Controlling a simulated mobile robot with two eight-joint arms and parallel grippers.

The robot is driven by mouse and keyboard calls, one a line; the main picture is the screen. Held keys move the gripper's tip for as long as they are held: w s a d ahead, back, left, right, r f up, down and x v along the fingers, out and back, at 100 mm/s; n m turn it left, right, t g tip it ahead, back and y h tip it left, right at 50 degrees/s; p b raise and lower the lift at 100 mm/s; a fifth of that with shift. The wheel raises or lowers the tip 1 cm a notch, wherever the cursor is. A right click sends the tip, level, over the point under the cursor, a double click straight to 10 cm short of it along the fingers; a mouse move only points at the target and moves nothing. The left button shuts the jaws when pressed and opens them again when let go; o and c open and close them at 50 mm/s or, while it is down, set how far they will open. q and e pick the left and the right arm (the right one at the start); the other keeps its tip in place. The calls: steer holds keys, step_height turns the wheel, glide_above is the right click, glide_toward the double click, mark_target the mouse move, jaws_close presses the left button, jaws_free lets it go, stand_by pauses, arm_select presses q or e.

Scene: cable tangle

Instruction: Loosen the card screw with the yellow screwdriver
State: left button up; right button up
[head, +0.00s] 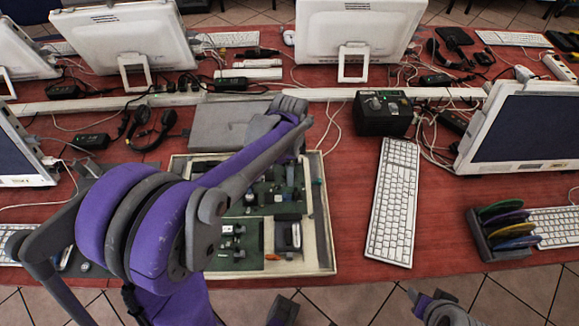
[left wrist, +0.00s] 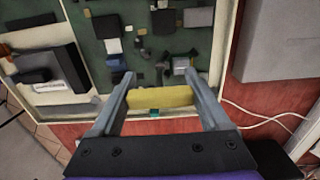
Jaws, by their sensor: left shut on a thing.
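The yellow screwdriver (left wrist: 160,97) shows in the left wrist view as a yellow bar across my left gripper (left wrist: 158,84), whose two fingers are shut on it. Its shaft and tip cannot be made out. In the head view my own purple and grey arm hides the screwdriver and fingertips. The open pale case (head: 322,240) with green circuit boards lies mid-table, partly covered by my arm. Its boards also show beyond the fingers in the left wrist view (left wrist: 110,50). I cannot pick out the card screw. Part of my right arm (head: 442,308) shows at the bottom right; its jaws are unclear.
A white keyboard (head: 393,200) lies right of the case. A black box (head: 383,112) stands behind it, and a rack of coloured discs (head: 503,230) at the right. A grey flat box (head: 222,125) lies behind the case. Monitors and loose cables crowd the back.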

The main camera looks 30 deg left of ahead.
arm_select(q)
steer(key=shift+f+b, duration=0.3)
steer(key=shift+f, duration=0.15)
stand_by(0.4)
steer(key=n, duration=0.3)
steer(key=shift+n, duration=1.5)
steer(key=shift+n, duration=1)
steer(key=n, duration=0.4)
